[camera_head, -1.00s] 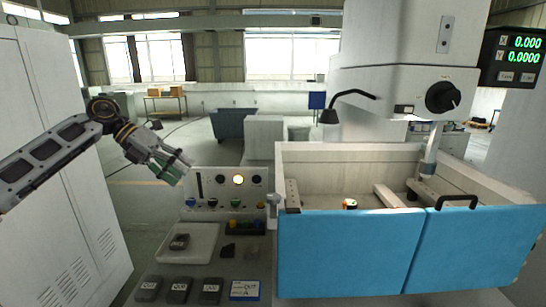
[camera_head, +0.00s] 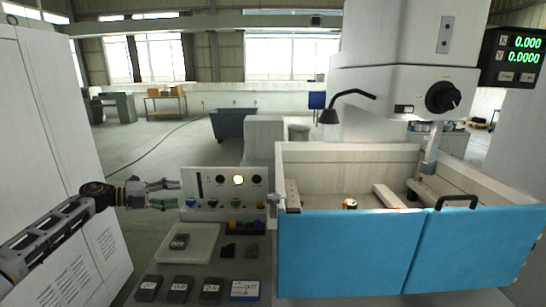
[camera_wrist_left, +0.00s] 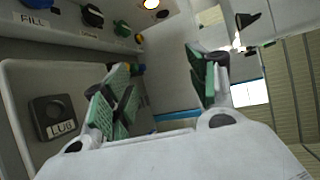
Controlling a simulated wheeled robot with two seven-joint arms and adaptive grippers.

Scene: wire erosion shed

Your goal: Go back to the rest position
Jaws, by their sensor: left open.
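My left gripper (camera_head: 166,194) is at the left in the head view, above the left edge of the bench and just left of the control panel. Its two fingers with green pads are spread apart, with nothing between them. In the left wrist view the open fingers (camera_wrist_left: 165,95) also show empty, with the panel knobs and the tray beyond them. My left arm reaches in from the lower left. My right gripper is in neither view.
The control panel (camera_head: 222,187) has knobs and a lit button. A white tray (camera_head: 210,231) holds a dark block (camera_head: 179,242). Labelled blocks (camera_head: 180,289) and a card (camera_head: 245,290) lie in front. The blue-doored tank (camera_head: 345,252) stands right; a white cabinet (camera_head: 50,150) stands left.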

